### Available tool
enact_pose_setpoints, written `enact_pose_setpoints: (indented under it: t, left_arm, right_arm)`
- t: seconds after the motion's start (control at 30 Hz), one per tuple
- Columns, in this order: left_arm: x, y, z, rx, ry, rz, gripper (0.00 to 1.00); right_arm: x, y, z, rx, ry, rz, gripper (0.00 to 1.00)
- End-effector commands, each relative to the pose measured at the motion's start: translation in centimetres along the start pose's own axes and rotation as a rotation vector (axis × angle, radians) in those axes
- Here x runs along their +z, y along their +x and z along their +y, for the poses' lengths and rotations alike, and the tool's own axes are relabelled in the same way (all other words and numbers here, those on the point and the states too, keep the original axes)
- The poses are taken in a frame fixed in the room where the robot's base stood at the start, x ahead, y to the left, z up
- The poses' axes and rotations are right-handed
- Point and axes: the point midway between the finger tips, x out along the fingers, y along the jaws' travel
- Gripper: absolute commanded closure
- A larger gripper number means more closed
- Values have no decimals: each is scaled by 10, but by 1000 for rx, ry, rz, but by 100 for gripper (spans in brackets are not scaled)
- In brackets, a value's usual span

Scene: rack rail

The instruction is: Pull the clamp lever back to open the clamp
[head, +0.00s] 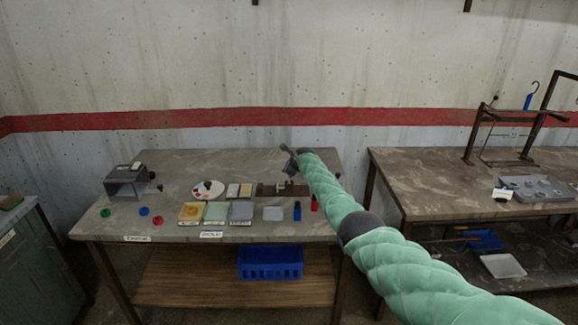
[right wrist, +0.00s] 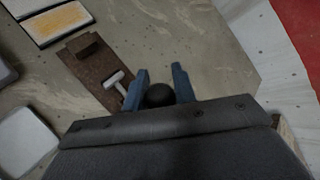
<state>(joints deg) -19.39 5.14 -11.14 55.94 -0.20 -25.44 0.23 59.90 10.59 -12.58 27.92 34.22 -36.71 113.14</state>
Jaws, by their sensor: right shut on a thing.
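The clamp's brown base plate (head: 268,189) lies toward the back right of the grey table, partly behind my right arm. In the right wrist view the brown base (right wrist: 84,62) carries a block and a pale T-shaped part (right wrist: 118,88). A round black knob (right wrist: 159,95), apparently the end of the clamp lever, sits between the two blue fingers of my right gripper (right wrist: 158,88). That gripper is shut on it. The lever's shaft is hidden by the gripper body. In the head view my right gripper (head: 290,153) is small and dark above the table's back edge. My left gripper is not in view.
A grey box-shaped device (head: 126,182) stands at the table's left. Small trays, including a yellow one (head: 190,211), line the front, with a blue piece (head: 297,211) to their right. A blue bin (head: 270,263) sits on the shelf below. Another table (head: 430,175) stands right.

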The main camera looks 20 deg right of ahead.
Motion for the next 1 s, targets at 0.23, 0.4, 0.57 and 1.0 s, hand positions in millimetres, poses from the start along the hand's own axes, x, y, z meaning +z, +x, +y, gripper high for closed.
enact_pose_setpoints:
  t: [0.23, 0.4, 0.57, 1.0]
  left_arm:
    - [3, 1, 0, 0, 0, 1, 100]
    - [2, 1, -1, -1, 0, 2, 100]
    - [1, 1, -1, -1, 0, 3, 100]
    - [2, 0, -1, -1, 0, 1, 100]
  right_arm:
    - [1, 2, 5, 4, -8, 8, 100]
    - [1, 2, 6, 5, -8, 8, 100]
    - [1, 3, 6, 5, -8, 8, 63]
    - [1, 0, 2, 1, -8, 7, 52]
